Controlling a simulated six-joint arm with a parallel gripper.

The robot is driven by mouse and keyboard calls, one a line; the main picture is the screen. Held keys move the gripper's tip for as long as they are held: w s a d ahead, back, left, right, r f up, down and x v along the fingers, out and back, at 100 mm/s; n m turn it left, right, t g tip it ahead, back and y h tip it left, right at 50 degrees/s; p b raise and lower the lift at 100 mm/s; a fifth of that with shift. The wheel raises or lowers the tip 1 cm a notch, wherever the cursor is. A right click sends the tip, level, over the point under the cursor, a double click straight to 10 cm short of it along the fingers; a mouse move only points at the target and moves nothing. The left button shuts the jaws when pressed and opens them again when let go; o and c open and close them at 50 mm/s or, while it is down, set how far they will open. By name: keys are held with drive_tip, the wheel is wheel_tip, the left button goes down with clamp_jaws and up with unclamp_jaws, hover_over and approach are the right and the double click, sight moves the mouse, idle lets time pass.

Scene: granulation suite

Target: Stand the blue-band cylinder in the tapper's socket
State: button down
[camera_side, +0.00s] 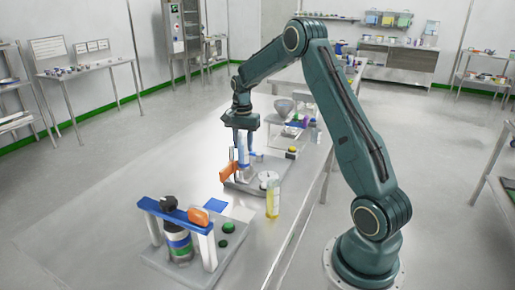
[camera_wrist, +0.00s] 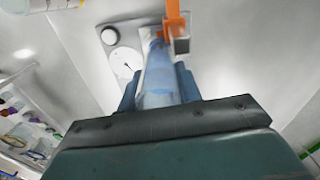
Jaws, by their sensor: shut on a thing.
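My gripper (camera_side: 244,138) points down over the grey plate of the tapper (camera_side: 262,164) and is shut on the blue-band cylinder (camera_side: 243,154). In the wrist view, the clear bluish cylinder (camera_wrist: 160,78) stands between the two blue fingers of my gripper (camera_wrist: 158,90). The cylinder looks close to upright. An orange part (camera_side: 228,172) of the tapper is beside its lower end; this orange part (camera_wrist: 173,14) also shows at the top of the wrist view. The socket is hidden, so I cannot tell whether the cylinder's foot is in it.
A white round disc (camera_side: 269,176) lies on the plate's right. A yellowish clear container (camera_side: 273,198) stands close in front. A frame with a blue crossbar (camera_side: 176,214) over a banded jar (camera_side: 178,243) is nearer the camera. The table's left side is clear.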

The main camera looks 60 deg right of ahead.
sight(243, 151)
drive_tip(key=shift+f, duration=2)
idle(1.6)
drive_tip(key=c, duration=0.6)
unclamp_jaws()
drive_tip(key=shift+r, duration=0.2)
drive_tip(key=shift+r, duration=3.8)
